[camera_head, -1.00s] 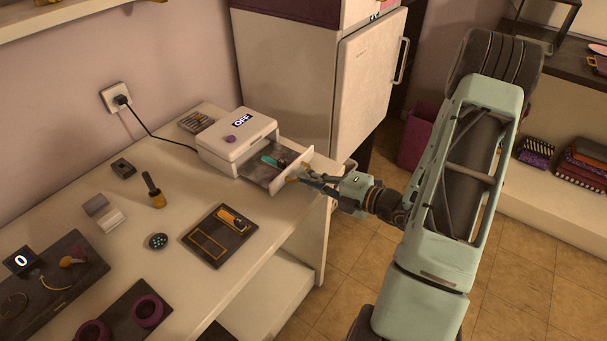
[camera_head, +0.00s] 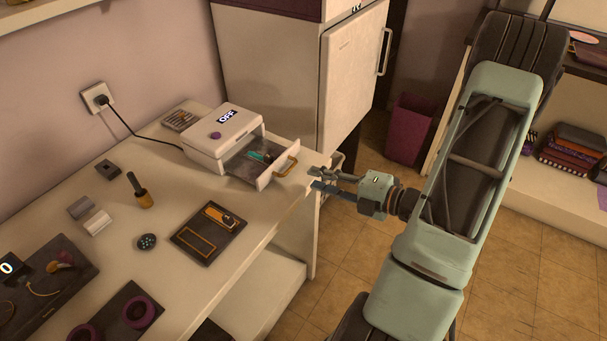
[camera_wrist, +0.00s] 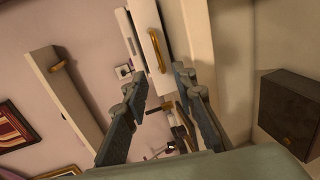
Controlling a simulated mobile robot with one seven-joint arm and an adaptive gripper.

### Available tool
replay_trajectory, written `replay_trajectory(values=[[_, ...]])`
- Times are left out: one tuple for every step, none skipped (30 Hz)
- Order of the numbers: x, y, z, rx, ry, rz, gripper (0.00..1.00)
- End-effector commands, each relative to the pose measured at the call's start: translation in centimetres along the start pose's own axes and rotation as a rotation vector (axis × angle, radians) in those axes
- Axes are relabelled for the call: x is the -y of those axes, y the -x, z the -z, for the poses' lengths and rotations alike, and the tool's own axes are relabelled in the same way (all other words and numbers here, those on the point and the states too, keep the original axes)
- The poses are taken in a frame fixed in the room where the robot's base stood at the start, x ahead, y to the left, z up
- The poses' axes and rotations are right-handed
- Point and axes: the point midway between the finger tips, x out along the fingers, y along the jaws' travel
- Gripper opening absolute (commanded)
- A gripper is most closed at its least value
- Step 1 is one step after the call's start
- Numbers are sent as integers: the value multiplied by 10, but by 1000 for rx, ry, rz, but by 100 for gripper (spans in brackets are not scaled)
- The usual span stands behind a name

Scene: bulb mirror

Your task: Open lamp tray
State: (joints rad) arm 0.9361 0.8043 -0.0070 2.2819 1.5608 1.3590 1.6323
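The white lamp box (camera_head: 224,136) stands on the table with "OFF" on its top and a purple knob. Its tray (camera_head: 262,180) is pulled out to the right, with a teal item (camera_head: 260,156) inside and an orange handle (camera_head: 286,166) on its front. My gripper (camera_head: 312,179) is open and empty, just right of the handle and apart from it. In the wrist view, the handle (camera_wrist: 156,52) shows beyond my two spread fingers (camera_wrist: 158,90), on the white tray front.
A tall white cabinet (camera_head: 270,75) stands behind the table's right end. A dark board (camera_head: 208,234) with an orange-handled item, a brush-like tool (camera_head: 140,190) and purple rings (camera_head: 140,311) lie on the table. Floor is open at right.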

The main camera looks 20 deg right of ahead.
Motion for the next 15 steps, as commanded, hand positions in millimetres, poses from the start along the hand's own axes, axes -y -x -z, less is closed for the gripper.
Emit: replay_trajectory(values=[[0,11,-2,5,0,0,25],[0,16,-1,4,0,1,25],[0,22,-1,3,0,1,25],[0,26,-1,2,0,0,25],[0,30,-1,3,0,0,25],[0,34,-1,2,0,0,25],[0,36,0,1,1,0,25],[0,38,0,1,0,0,25],[0,40,0,1,1,0,25],[0,41,0,0,1,0,25],[0,41,0,0,1,0,25],[0,42,0,-1,1,0,25],[0,42,0,-1,1,0,25],[0,42,0,-1,1,0,25],[0,42,0,-1,1,0,25]])
